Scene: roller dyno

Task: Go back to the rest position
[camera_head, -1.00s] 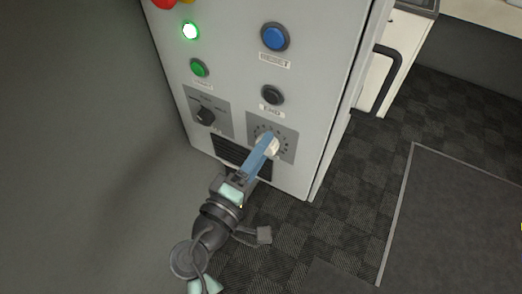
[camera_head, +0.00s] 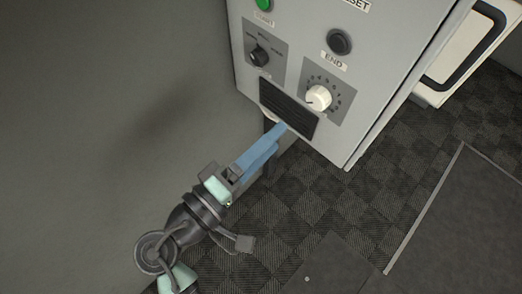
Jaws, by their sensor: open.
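My gripper (camera_head: 279,137) has long blue fingers and points up and right toward the grey control cabinet (camera_head: 388,52). It is open, and no object shows between its fingers. The fingertips appear just below and left of the white dial (camera_head: 318,97), apart from it, and overlap the lower edge of the black vent grille (camera_head: 287,108) in the picture. I cannot tell whether they touch the cabinet.
The cabinet front also carries a black selector knob (camera_head: 259,56), a black END button (camera_head: 339,42) and a green button (camera_head: 263,4). A grey wall (camera_head: 110,110) stands at the left. A white unit with a black handle (camera_head: 473,45) is at the upper right.

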